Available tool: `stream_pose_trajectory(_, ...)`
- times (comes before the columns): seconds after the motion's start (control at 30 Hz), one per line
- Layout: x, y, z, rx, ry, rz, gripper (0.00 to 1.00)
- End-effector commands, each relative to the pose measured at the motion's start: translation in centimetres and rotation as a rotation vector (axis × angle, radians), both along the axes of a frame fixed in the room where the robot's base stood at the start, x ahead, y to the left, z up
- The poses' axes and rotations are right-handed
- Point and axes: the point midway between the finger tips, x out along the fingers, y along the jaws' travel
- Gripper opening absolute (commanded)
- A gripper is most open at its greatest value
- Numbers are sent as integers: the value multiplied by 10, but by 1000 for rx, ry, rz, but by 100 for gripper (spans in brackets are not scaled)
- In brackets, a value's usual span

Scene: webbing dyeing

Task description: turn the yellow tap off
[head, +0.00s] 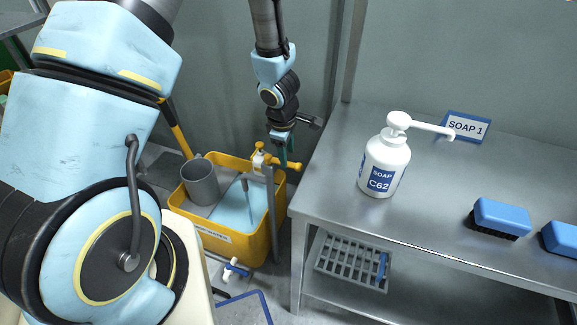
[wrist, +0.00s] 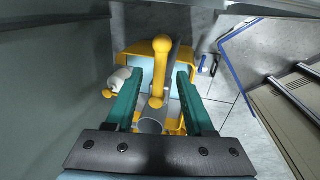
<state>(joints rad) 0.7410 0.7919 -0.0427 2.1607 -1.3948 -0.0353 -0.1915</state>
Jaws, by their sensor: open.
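The yellow tap (head: 262,160) stands at the back rim of a yellow tub, its handle pointing right in the head view. In the wrist view the long yellow tap handle (wrist: 160,68) shows between my fingers. My gripper (head: 283,154) is open with teal fingers, pointing down at the tap. In the wrist view the gripper (wrist: 159,76) has one finger on each side of the handle, with gaps showing; contact is not clear. A pale upright shape shows below the tap in the tub; I cannot tell whether it is running water.
The yellow tub (head: 218,240) holds pale blue liquid and a grey jug (head: 201,184). A steel table (head: 335,190) stands close on the right with a soap bottle (head: 385,165) and blue brushes (head: 502,215). A wall is close behind the tub.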

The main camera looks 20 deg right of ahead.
Motion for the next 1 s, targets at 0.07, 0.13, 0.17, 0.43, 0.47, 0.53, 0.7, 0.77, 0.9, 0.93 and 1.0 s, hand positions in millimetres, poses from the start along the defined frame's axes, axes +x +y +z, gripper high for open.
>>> stream_pose_trajectory(0.07,2,-2,-17,-1,1,0,53)
stream_pose_trajectory(0.13,3,-3,-24,-1,1,1,53)
stream_pose_trajectory(0.17,4,-3,-26,-1,1,1,53)
stream_pose_trajectory(0.43,5,-5,-32,-1,0,-1,53)
stream_pose_trajectory(0.47,5,-5,-32,-1,0,-1,53)
stream_pose_trajectory(0.53,5,-5,-31,-1,0,-1,53)
stream_pose_trajectory(0.7,5,-5,-31,-1,0,-1,41)
stream_pose_trajectory(0.77,5,-5,-31,-1,0,-1,34)
stream_pose_trajectory(0.9,5,-5,-31,-1,0,-1,18)
stream_pose_trajectory(0.93,5,-5,-31,-1,0,-1,15)
stream_pose_trajectory(1.0,5,-5,-31,-1,0,-1,7)
